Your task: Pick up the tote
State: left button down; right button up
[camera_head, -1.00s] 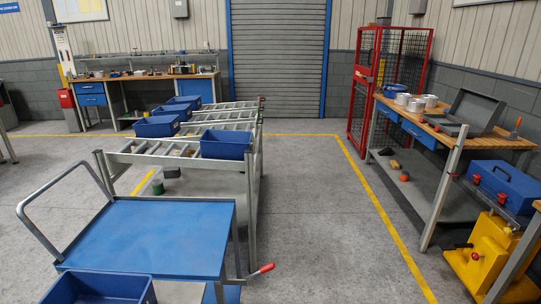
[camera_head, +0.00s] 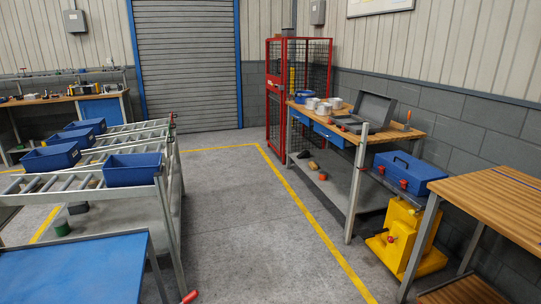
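Several blue totes are in view. The nearest tote (camera_head: 132,169) sits at the right front end of the metal roller rack (camera_head: 95,198). Another tote (camera_head: 52,157) sits further left on the rack, with one tote (camera_head: 72,139) just behind it and one more (camera_head: 85,126) at the far side. I cannot tell which one the task means. Neither of my grippers shows in this view.
A blue-topped cart (camera_head: 75,272) stands at the lower left, before the rack. A wooden workbench (camera_head: 345,125), a yellow machine (camera_head: 405,235), a blue toolbox (camera_head: 408,172) and a wooden table (camera_head: 500,200) line the right side. The grey floor (camera_head: 245,220) between is clear.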

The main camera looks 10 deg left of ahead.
aim_at(132, 170)
jog(key=u, duration=0.05)
jog(key=i, duration=2.2)
jog(key=u, duration=0.9)
jog(key=i, duration=1.4)
jog(key=u, duration=1.25)
